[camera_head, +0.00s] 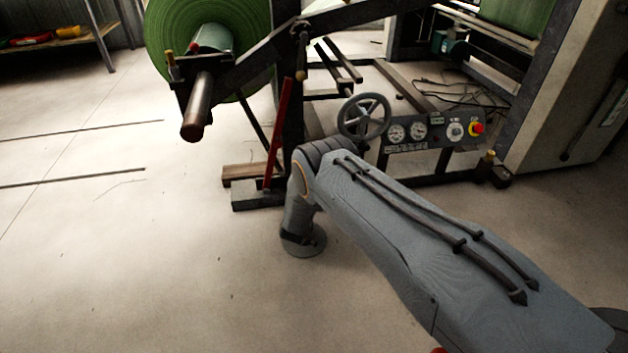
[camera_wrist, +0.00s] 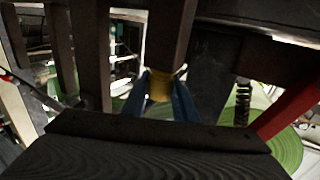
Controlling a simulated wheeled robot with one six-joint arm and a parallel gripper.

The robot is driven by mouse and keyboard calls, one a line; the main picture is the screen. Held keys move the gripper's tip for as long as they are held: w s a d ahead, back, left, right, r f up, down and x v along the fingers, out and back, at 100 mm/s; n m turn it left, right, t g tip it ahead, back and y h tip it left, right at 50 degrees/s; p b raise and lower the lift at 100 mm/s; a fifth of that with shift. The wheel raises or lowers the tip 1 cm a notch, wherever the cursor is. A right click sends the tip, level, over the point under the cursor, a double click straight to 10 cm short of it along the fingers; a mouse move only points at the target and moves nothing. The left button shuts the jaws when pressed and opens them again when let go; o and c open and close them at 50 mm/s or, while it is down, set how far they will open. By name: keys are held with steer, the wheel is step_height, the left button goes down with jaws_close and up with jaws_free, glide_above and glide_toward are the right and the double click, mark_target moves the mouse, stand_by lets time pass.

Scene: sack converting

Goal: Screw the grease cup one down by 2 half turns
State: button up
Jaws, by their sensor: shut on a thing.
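A brass-yellow grease cup (camera_wrist: 160,86) shows in the middle of the wrist view, at the end of a dark upright bar. My gripper (camera_wrist: 161,92) has its two blue fingers closed on either side of the cup. The cup's lower part is hidden by the fingers and the dark wrist body. In the head view my gripper cannot be made out behind my arm. I cannot tell the cups' numbers.
A panel with gauges and a red stop button (camera_head: 477,129) stands beside a handwheel (camera_head: 364,117). A red lever (camera_head: 280,135) rises from the frame's left foot. A green roll (camera_head: 158,22) hangs at upper left. The floor at left is mostly clear.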

steer(key=shift+f+m+g+h+b, duration=0.1)
steer(key=shift+m+g+h+b, duration=0.3)
steer(key=shift+m+h+b, duration=1.05)
steer(key=shift+h, duration=0.55)
steer(key=o, duration=1)
steer(key=shift+o, duration=0.2)
steer(key=p+v, duration=0.3)
steer(key=v, duration=0.5)
steer(key=shift+r+p, duration=0.2)
steer(key=shift+p, duration=0.1)
